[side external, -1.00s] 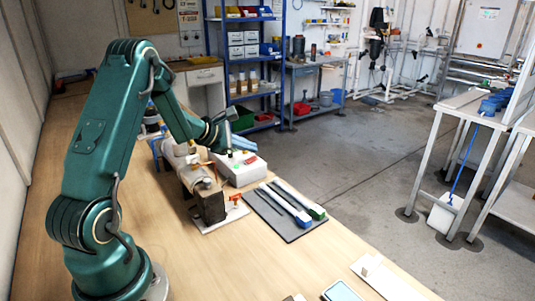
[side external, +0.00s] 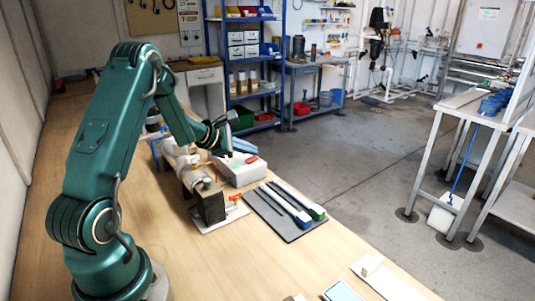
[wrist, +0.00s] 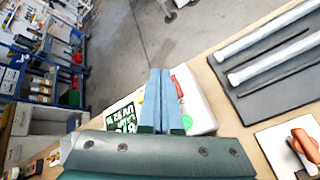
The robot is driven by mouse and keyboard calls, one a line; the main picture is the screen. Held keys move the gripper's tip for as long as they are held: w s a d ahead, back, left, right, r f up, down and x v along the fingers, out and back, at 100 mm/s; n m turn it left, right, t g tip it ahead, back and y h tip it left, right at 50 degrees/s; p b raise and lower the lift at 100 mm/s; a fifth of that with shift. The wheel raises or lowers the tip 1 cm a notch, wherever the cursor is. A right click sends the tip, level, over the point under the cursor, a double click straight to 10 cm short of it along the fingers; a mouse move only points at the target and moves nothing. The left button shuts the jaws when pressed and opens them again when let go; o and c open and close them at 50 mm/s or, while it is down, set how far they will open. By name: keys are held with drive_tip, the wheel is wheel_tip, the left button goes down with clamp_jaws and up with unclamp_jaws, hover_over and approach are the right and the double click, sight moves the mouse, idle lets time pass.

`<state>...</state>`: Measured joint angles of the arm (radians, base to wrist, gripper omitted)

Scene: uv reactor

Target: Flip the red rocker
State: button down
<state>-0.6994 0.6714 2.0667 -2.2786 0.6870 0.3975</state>
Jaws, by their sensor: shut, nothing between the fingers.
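A white control box (side external: 240,172) stands on the bench, with the red rocker (side external: 252,160) on its top. In the wrist view the box (wrist: 201,108) carries a black and green label, a green button (wrist: 187,121) and the red rocker (wrist: 177,88). My gripper (wrist: 160,72) has its two blue fingers shut together with nothing between them. They lie across the box top in that view, close beside the rocker and partly covering it. In the side view my gripper is at the box's far side. Contact with the rocker and its exact tilt cannot be told.
A dark mat (side external: 286,222) with long white tubes lies right of the box. An orange-red handled part (side external: 235,197) on a white plate and a dark block (side external: 209,205) stand in front. A pale cylinder lies left of the box.

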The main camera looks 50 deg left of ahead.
sight(246, 164)
drive_tip(key=shift+w+f, duration=0.1)
drive_tip(key=shift+f, duration=0.25)
idle(0.7)
drive_tip(key=shift+r, duration=0.1)
drive_tip(key=shift+r, duration=0.7)
drive_tip(key=shift+r, duration=0.1)
drive_tip(key=r, duration=0.2)
drive_tip(key=s+r, duration=0.1)
drive_tip(key=r, duration=0.1)
drive_tip(key=shift+s+r, duration=0.15)
drive_tip(key=shift+r, duration=0.2)
idle(0.3)
